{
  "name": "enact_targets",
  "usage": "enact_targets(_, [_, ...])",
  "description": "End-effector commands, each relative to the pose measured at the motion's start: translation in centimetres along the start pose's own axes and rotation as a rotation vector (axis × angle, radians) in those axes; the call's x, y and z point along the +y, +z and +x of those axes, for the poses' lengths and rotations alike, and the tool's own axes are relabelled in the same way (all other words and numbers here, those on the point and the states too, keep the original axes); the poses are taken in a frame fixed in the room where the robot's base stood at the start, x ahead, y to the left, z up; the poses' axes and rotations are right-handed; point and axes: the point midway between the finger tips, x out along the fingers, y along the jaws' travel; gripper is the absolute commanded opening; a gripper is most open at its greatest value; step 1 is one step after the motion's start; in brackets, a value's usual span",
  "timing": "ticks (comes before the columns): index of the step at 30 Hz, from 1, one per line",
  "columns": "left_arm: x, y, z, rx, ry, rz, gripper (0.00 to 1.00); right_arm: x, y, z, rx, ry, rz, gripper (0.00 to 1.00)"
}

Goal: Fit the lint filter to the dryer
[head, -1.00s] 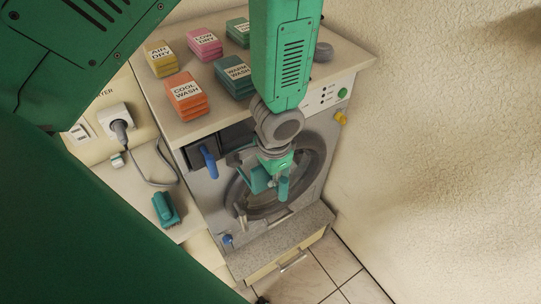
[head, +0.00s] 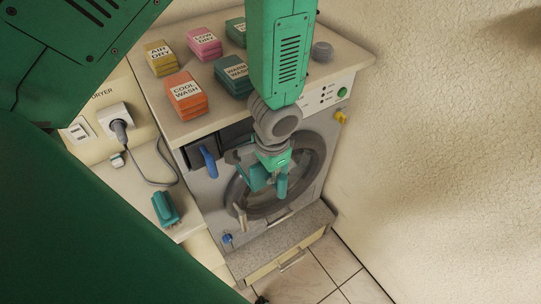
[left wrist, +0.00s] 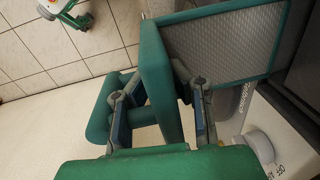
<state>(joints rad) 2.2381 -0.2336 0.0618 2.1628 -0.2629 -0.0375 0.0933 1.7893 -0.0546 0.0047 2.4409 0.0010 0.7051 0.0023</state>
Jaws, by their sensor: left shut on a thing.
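The lint filter (left wrist: 218,45) has a teal frame and grey mesh, and shows at the top right of the left wrist view. My left gripper (left wrist: 165,108) is shut on its teal frame. In the head view, the gripper (head: 269,178) hangs in front of the round door of the dryer (head: 312,165), and teal parts of the filter (head: 257,178) show beside the fingers. The filter is held up in the air, apart from the dark opening (head: 234,135) at the dryer's upper left front. The inside of that opening is mostly hidden. My right gripper is not in view.
A blue lever (head: 209,161) sticks out near the opening. A wall (head: 450,150) bounds the right.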

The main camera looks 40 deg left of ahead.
Motion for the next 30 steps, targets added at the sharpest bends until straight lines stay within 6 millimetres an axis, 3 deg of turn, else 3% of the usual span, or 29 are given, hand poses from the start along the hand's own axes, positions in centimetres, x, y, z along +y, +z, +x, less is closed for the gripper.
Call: enact_targets(30, [-3.1, 0.0, 0.3, 0.000, 0.000, -0.002, 0.00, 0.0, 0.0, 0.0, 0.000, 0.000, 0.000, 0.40])
